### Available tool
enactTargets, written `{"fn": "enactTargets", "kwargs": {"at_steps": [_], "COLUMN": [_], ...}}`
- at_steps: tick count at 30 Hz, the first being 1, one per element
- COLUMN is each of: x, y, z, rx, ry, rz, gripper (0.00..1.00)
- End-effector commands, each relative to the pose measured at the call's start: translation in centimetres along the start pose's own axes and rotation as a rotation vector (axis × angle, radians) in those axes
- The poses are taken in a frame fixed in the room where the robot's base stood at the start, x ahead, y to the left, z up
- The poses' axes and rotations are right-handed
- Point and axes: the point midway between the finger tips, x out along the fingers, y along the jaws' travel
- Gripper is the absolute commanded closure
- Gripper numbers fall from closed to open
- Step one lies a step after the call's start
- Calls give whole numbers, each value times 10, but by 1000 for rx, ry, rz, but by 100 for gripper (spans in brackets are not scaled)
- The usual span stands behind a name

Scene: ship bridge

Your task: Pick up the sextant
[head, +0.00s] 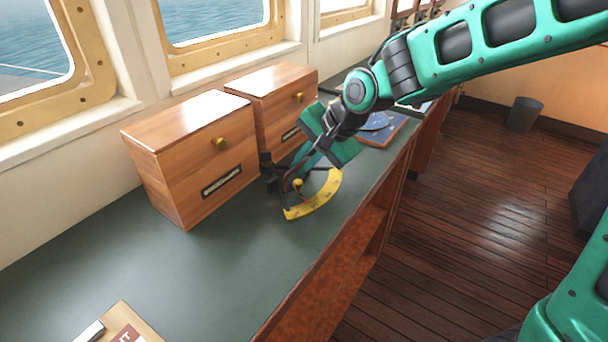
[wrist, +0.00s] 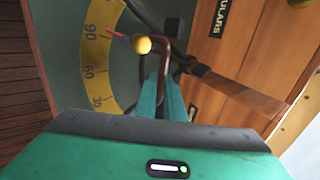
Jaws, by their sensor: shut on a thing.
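The sextant (head: 314,199) has a curved yellow scale with marks and a dark frame. It is over the green-grey desktop, right of the wooden boxes; I cannot tell if it still touches the desk. My gripper (head: 292,176) points down at it and is shut on its frame. In the wrist view the yellow scale (wrist: 97,58) with numbers lies at the left, with a round yellow knob near the fingers. My green fingers (wrist: 162,95) are close together at the sextant's dark part. The exact grip point is partly hidden.
Two wooden boxes with brass knobs, a near one (head: 190,160) and a far one (head: 275,98), stand by the windows, close to my gripper. A blue book or chart (head: 381,130) lies beyond. A clipboard (head: 121,326) is at the near edge. The desktop (head: 200,270) between is clear.

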Motion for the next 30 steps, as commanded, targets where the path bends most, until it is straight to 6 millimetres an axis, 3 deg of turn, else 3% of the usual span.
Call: {"fn": "enactTargets", "kwargs": {"at_steps": [14,20,30], "x": [-10,-39,-113], "y": [-8,-28,-77], "z": [-1,-1,-1], "rx": [0,-2,-3], "ry": [3,4,5], "rz": [-4,-9,-8], "gripper": [100,100,100]}}
